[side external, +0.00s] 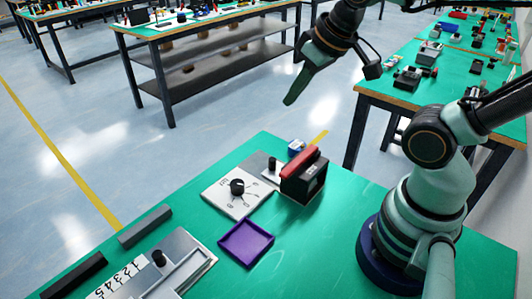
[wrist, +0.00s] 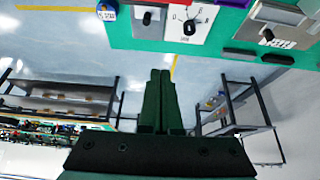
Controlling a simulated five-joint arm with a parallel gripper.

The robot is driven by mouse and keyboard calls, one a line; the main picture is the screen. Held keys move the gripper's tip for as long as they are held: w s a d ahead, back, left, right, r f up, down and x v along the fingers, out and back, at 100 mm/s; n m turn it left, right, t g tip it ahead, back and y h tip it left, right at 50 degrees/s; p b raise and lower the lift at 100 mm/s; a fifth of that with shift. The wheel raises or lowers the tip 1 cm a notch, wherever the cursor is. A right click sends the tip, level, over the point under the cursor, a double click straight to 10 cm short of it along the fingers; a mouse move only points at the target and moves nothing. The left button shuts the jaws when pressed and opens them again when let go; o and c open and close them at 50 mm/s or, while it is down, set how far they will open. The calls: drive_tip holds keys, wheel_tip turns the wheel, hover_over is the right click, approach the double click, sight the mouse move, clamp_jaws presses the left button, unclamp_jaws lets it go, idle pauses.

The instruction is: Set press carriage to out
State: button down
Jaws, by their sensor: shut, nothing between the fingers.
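A dark box with a red top (side external: 303,172) stands on the green table. A small grey plate with a short black knob (side external: 271,164) lies against its left side; it looks like the press and its carriage, though no label confirms this. The knob also shows at the top of the wrist view (wrist: 147,18). How far the carriage is in or out I cannot tell. My gripper (side external: 289,101) is shut and empty, high above and beyond the far side of the table. Its fingers (wrist: 160,75) lie together in the wrist view, apart from everything.
A white dial plate with a black knob (side external: 237,187) adjoins the press. A purple tray (side external: 246,242), a numbered slider plate (side external: 190,262), a grey bar (side external: 145,228), a black bar (side external: 75,275) and a small blue item (side external: 296,147) share the table.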

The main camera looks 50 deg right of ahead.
drive_tip(key=c, duration=0.9)
unclamp_jaws()
drive_tip(key=shift+o, duration=0.9)
drive_tip(key=shift+w+d+f, duration=0.1)
drive_tip(key=shift+w+f, duration=0.1)
drive_tip(key=shift+w, duration=0.1)
drive_tip(key=m+g, duration=0.4)
drive_tip(key=g, duration=0.2)
hover_over(272, 159)
wheel_tip(272, 159, down, 11)
wheel_tip(272, 159, down, 12)
drive_tip(key=shift+s+f, duration=0.1)
drive_tip(key=shift+f, duration=0.05)
drive_tip(key=shift+m, duration=0.3)
clamp_jaws()
